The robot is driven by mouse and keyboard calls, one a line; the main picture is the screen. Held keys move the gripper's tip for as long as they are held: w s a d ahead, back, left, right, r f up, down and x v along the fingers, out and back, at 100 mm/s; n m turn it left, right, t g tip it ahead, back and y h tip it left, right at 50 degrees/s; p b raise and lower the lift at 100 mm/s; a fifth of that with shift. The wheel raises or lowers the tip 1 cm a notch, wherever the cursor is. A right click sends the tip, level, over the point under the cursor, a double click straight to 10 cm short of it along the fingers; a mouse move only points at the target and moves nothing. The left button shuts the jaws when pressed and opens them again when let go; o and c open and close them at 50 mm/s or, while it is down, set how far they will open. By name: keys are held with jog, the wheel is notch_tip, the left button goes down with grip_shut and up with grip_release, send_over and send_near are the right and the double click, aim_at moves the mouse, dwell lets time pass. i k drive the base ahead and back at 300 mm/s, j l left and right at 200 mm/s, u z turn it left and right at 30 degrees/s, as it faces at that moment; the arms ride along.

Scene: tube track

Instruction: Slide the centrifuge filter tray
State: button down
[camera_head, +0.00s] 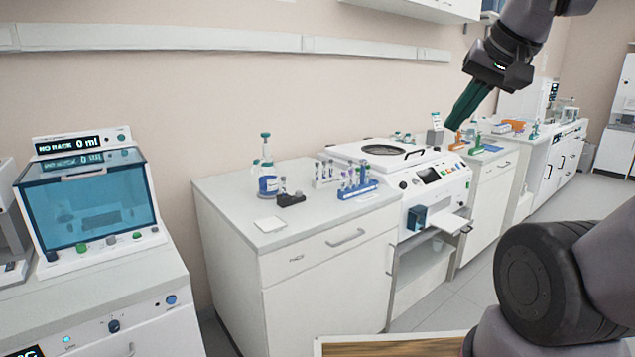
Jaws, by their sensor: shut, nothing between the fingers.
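The centrifuge (387,160) is a white machine with a round dark lid on top and a small screen on its sloped front. A white filter tray (449,222) sticks out from its front, low on the right side, beside a dark blue block (417,217). My gripper (455,125) is at the upper right, with dark green fingers pointing down and left. It is shut and empty. It hangs in the air above and to the right of the centrifuge's screen, apart from the tray.
A white counter (225,198) left of the centrifuge holds a blue tube rack (358,190), another rack and a bottle (267,182). A teal-windowed machine (88,200) stands at far left. Orange and green items (477,146) stand on the right counter.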

aim_at(448, 224)
jog(key=i+l+z, duration=0.35)
jog(key=i, duration=0.7)
jog(key=i+z, duration=0.3)
jog(key=i, duration=0.75)
